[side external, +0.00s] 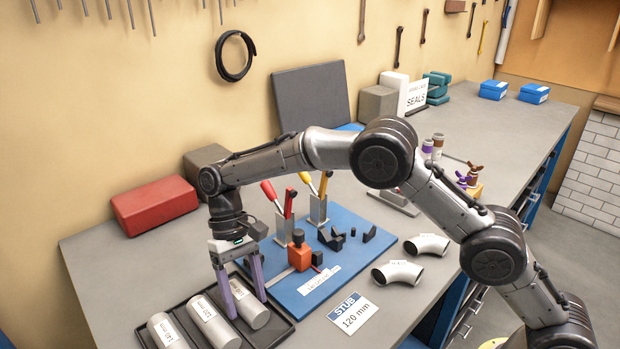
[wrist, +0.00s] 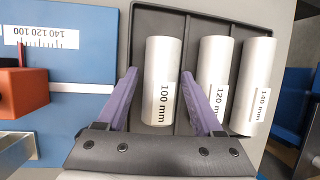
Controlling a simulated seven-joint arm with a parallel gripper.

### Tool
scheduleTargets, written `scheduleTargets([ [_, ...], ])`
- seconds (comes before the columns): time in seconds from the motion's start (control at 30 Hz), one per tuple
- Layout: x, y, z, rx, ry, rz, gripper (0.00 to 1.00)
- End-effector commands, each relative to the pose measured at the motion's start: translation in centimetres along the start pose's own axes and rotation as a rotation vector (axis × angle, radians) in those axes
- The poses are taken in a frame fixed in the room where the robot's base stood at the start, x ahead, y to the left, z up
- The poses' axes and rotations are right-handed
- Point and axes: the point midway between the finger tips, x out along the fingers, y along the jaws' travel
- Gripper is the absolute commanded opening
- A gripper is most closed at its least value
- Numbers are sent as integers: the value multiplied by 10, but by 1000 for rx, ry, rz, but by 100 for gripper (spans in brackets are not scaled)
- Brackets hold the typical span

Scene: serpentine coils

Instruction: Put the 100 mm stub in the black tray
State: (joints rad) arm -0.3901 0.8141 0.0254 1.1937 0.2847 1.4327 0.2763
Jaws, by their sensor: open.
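The black tray (side external: 285,330) is at the front left of the bench and also shows in the wrist view (wrist: 195,17). The 100 mm stub (wrist: 161,60), a silver cylinder with a white label, lies in it; it also shows in the side view (side external: 252,308). My gripper (wrist: 160,76) is open, with its purple fingers on either side of the 100 mm stub. I cannot tell whether they touch it. In the side view my gripper (side external: 243,303) points down over the tray. The 120 mm stub (wrist: 213,65) and 140 mm stub (wrist: 257,72) lie beside it in the tray.
A blue board (side external: 345,270) with an orange stop block (side external: 300,252), a scale and toggle clamps (side external: 318,205) is right of the tray. A card (side external: 353,312) reads STUB 120 mm. Two pipe elbows (side external: 398,273) lie farther right. A red box (side external: 155,205) stands by the wall.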

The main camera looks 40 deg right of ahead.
Motion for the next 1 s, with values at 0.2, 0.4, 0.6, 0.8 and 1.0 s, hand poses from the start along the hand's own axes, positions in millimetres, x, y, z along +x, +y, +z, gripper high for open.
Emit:
scheduleTargets([
  [0.2,-38,-4,14,0,4,3,86],
  [0.4,-73,-12,28,-2,5,-1,86],
  [0.6,-99,11,28,51,11,-23,86],
  [0.8,-124,37,31,110,24,-49,86],
  [1.0,-147,64,38,202,38,-88,86],
])
